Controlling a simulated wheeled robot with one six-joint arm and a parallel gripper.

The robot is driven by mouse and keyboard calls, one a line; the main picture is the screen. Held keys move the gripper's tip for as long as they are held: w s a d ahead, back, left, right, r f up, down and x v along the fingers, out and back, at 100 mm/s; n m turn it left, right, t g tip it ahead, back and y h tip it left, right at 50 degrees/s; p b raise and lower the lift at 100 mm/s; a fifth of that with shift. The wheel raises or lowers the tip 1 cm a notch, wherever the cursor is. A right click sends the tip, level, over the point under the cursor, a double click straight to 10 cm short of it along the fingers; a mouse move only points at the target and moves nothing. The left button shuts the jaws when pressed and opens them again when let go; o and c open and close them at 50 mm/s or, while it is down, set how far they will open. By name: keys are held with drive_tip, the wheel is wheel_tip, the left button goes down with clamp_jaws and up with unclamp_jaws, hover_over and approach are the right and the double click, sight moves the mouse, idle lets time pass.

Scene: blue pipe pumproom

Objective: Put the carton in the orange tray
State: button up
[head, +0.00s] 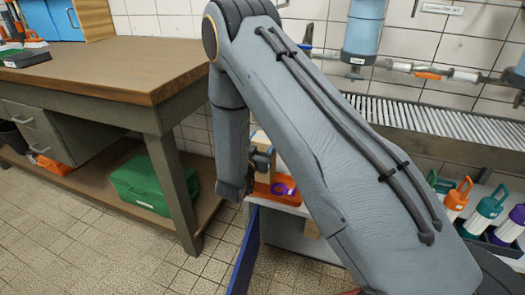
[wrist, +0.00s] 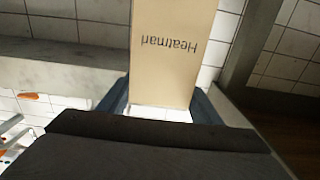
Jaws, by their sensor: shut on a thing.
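The carton (wrist: 172,70) is a tan box with dark printed lettering, upside down in the wrist view. My gripper (wrist: 165,108) is shut on it, with a blue-grey finger on each side. In the head view the carton (head: 262,141) shows as a small pale piece beside my forearm, and my gripper (head: 262,160) is partly hidden by my arm. The orange tray (head: 262,188) is on a pale surface, below the carton in the picture. A purple ring-shaped thing (head: 284,188) shows in the tray. My arm hides the tray's right part.
A wooden-topped workbench (head: 110,65) stands at the left, with a green box (head: 150,185) on its lower shelf. A blue panel (head: 246,252) stands below the tray. Several bottles with coloured tops stand at the right, below a ribbed metal rack (head: 430,120). Tiled floor is free at lower left.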

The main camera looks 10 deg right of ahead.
drive_tip(key=shift+a+f, duration=0.1)
drive_tip(key=shift+f, duration=1.55)
drive_tip(key=shift+f+b, duration=0.25)
drive_tip(key=shift+b, duration=0.1)
drive_tip(key=o, duration=1.5)
drive_tip(key=shift+o, duration=0.2)
